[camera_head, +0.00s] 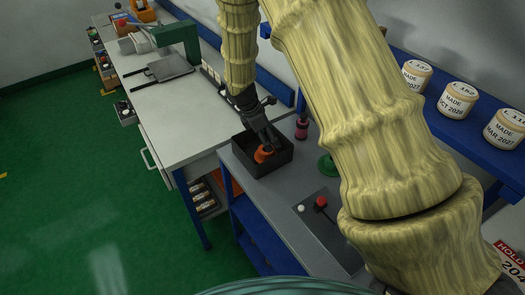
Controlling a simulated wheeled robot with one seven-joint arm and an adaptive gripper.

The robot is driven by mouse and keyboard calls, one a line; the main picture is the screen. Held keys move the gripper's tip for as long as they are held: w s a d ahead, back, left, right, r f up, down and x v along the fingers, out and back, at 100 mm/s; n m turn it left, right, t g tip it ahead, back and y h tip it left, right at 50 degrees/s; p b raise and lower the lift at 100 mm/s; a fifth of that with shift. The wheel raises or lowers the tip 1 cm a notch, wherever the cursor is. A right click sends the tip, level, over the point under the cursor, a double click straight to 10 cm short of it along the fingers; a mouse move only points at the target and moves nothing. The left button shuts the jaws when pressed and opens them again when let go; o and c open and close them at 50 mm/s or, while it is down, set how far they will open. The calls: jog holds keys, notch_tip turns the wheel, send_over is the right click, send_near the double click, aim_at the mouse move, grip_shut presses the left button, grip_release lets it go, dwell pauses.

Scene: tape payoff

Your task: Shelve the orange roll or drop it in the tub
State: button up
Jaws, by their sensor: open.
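The orange roll (262,156) lies inside the black tub (275,166), which stands on the grey bench. My gripper (268,146) reaches down into the tub from above, its fingers at the roll and covering part of it. The gripper is open. I cannot tell whether the fingers touch the roll. The blue wall shelf (455,138) at the right holds several cream rolls with dated labels, such as the one in its middle (457,101). My arm hides part of the shelf and the bench.
Right of the tub stand a dark pink spool (301,129) and a green object (326,166). A dark panel with a red knob (321,202) lies nearer. A pale workbench (190,110) adjoins at the left. The green floor (70,180) is clear.

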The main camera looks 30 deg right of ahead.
jog(key=v, duration=1.1)
jog(key=shift+r, duration=0.4)
jog(key=shift+w+a, duration=0.15)
jog(key=shift+a, duration=0.05)
